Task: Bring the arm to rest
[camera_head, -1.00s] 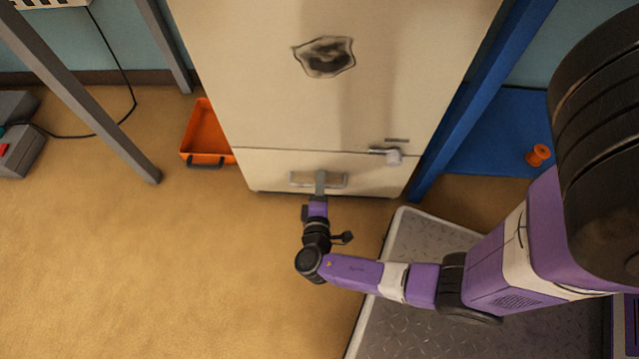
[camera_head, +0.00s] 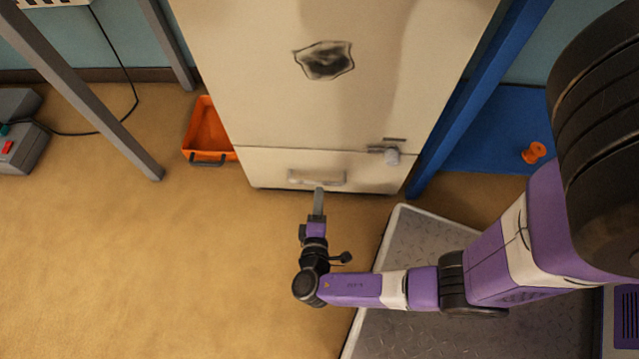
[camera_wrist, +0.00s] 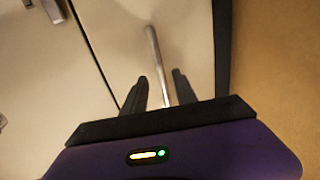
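My gripper (camera_head: 319,192) is just in front of the bottom drawer of a cream cabinet (camera_head: 330,100), a little below the drawer's bar handle (camera_head: 316,179). The drawer front (camera_head: 270,174) looks flush with the cabinet. My purple arm reaches in from the right, low over the floor.
An orange tray (camera_head: 190,151) lies on the floor left of the cabinet. A blue post (camera_head: 470,110) and a blue mat with an orange spool (camera_head: 534,153) are to the right. A grey table leg (camera_head: 90,95) stands at left. The tan floor in front is clear.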

